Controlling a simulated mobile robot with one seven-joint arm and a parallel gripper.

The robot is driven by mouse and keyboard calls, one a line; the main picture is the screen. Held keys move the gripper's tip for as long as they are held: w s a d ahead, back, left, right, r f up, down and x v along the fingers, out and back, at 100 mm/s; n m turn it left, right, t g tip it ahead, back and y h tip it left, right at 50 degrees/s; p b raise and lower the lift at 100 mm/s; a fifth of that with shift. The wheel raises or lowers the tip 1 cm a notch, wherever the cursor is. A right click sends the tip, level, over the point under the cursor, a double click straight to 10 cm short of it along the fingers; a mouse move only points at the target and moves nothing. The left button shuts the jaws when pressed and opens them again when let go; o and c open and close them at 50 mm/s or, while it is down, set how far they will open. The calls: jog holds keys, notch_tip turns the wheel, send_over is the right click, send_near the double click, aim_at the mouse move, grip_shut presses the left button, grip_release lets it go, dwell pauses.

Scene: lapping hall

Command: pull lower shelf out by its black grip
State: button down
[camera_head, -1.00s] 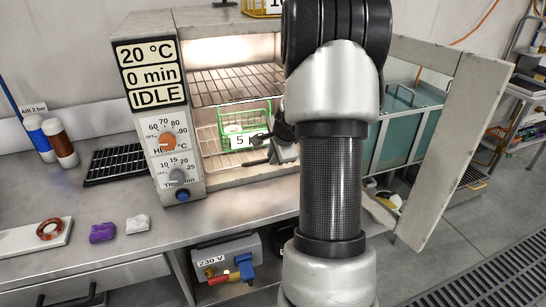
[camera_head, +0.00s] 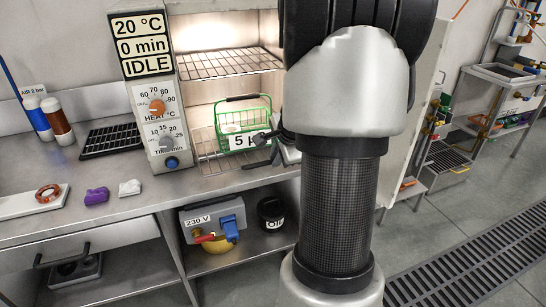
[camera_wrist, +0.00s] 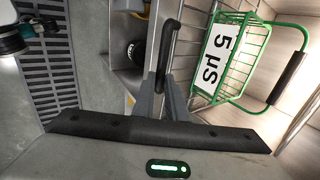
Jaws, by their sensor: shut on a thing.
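The heating cabinet (camera_head: 158,90) stands open on the bench. Inside are an upper wire shelf (camera_head: 225,65) and a lower wire shelf (camera_head: 212,160). A green wire basket (camera_head: 267,101) labelled "5 µS" stands on the lower shelf. My gripper (camera_head: 277,148), partly hidden by my arm in the head view, is at the lower shelf's front. In the wrist view my gripper (camera_wrist: 165,88) is shut on the shelf's black grip (camera_wrist: 169,45), with the basket (camera_wrist: 238,60) beside it. My arm hides the right part of the shelf.
A pale upright panel, seemingly the cabinet door (camera_head: 412,120), stands right of my arm. Below the bench are a 230 V box (camera_head: 205,221) and a black OIL pot (camera_head: 271,213). A black rack (camera_head: 110,140) lies left of the cabinet. The floor at right has a drain grate (camera_head: 460,265).

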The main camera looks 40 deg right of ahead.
jog(key=shift+s+a, duration=0.15)
jog(key=shift+s, duration=0.25)
jog(key=c, duration=1.8)
grip_release()
jog(key=shift+o, duration=0.2)
jog(key=p+v, duration=0.5)
jog(key=v, duration=1.2)
jog(key=shift+r, duration=0.2)
jog(key=shift+s+a, duration=0.1)
